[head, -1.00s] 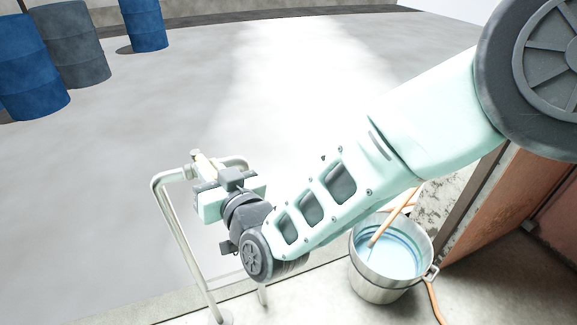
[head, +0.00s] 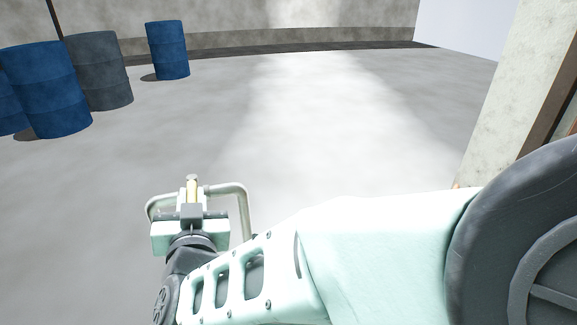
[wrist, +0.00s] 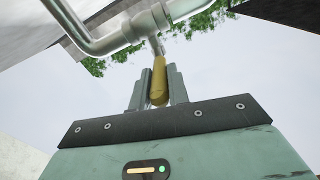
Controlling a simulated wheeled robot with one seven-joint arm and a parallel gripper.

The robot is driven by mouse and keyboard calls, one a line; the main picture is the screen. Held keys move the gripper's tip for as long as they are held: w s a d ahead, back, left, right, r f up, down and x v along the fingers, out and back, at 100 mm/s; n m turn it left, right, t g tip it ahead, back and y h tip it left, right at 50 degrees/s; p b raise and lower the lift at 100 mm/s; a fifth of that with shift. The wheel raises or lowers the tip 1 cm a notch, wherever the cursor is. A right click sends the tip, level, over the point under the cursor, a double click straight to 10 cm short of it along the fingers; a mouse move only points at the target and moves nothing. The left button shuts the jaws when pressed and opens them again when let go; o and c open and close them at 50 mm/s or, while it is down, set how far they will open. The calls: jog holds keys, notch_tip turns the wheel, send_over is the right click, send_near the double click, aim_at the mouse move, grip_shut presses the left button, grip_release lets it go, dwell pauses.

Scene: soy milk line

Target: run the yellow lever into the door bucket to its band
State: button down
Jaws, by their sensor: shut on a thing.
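The yellow lever (wrist: 159,82) shows in the wrist view between the two grey fingers of my gripper (wrist: 157,88). It hangs from a metal valve (wrist: 140,22) on a bent pipe (wrist: 75,25). In the head view my gripper (head: 191,212) is at the pale bent pipe rail (head: 245,205), with the yellow lever (head: 193,189) just beyond its fingers. My gripper is shut on the lever. The door bucket is not in either view now.
Blue drums (head: 47,90) (head: 167,50) and a grey drum (head: 100,70) stand at the back left. A concrete wall end (head: 510,95) rises on the right. The floor between is clear. My own arm covers the lower right.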

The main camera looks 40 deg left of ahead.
jog(key=c, duration=1.3)
grip_release()
jog(key=shift+c, duration=0.2)
jog(key=v, duration=1.7)
jog(key=shift+s+d, duration=0.2)
